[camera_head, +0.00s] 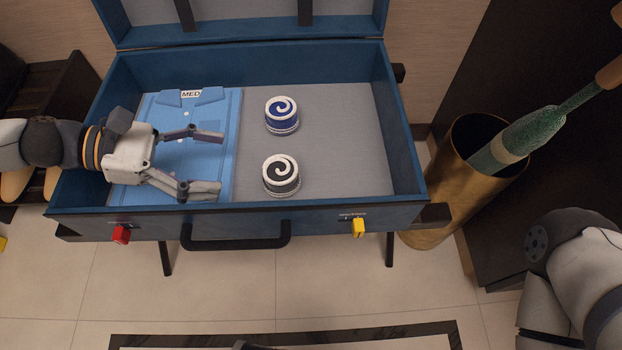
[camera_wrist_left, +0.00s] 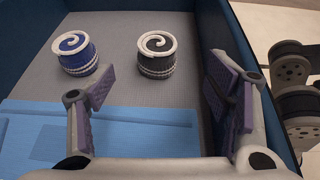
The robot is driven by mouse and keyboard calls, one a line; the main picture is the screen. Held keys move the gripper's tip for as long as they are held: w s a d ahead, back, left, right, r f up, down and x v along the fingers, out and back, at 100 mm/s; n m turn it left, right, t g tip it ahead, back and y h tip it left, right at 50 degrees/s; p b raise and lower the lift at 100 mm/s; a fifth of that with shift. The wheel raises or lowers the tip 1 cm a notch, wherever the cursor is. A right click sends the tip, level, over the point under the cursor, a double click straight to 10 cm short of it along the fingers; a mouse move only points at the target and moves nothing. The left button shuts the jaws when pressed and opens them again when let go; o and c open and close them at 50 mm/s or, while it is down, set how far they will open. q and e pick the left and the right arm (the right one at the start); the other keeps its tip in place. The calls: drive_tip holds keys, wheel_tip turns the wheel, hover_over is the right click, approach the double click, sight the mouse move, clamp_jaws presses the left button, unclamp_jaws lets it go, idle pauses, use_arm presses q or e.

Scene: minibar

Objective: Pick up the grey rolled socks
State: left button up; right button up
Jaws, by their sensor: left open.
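The grey rolled socks (camera_head: 281,176), dark grey with a white spiral on top, stand on the grey floor of the blue suitcase. They also show in the left wrist view (camera_wrist_left: 156,56), ahead of the fingers and between them. My left gripper (camera_head: 208,161) is open and empty inside the suitcase, above the folded blue shirt. Its fingers point right, towards the grey socks, and it is apart from them.
Blue rolled socks (camera_head: 282,115) stand just behind the grey ones. The folded blue shirt (camera_head: 222,104) fills the left part of the open suitcase (camera_head: 335,213). The suitcase's right side is clear. A brass umbrella stand (camera_head: 430,232) holding a green umbrella stands to its right.

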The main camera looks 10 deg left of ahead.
sight(269, 169)
use_arm(q)
drive_tip(key=b+x, duration=0.1)
drive_tip(key=x, duration=0.2)
drive_tip(key=b+x, duration=0.2)
drive_tip(key=x, duration=0.1)
drive_tip(key=shift+f, duration=0.25)
drive_tip(key=b+x, duration=0.3)
drive_tip(key=x, duration=0.2)
drive_tip(key=shift+w+f, duration=0.15)
drive_tip(key=shift+w, duration=0.05)
drive_tip(key=shift+w+d, duration=0.1)
drive_tip(key=shift+d, duration=0.2)
use_arm(e)
drive_tip(key=shift+g, duration=0.6)
drive_tip(key=f, duration=0.1)
drive_tip(key=s+f, duration=0.1)
drive_tip(key=f, duration=0.1)
drive_tip(key=s+f, duration=0.1)
drive_tip(key=shift+s+a+f, duration=0.2)
drive_tip(key=shift+f, duration=0.2)
use_arm(q)
drive_tip(key=c, duration=1.2)
drive_tip(key=shift+c, duration=0.2)
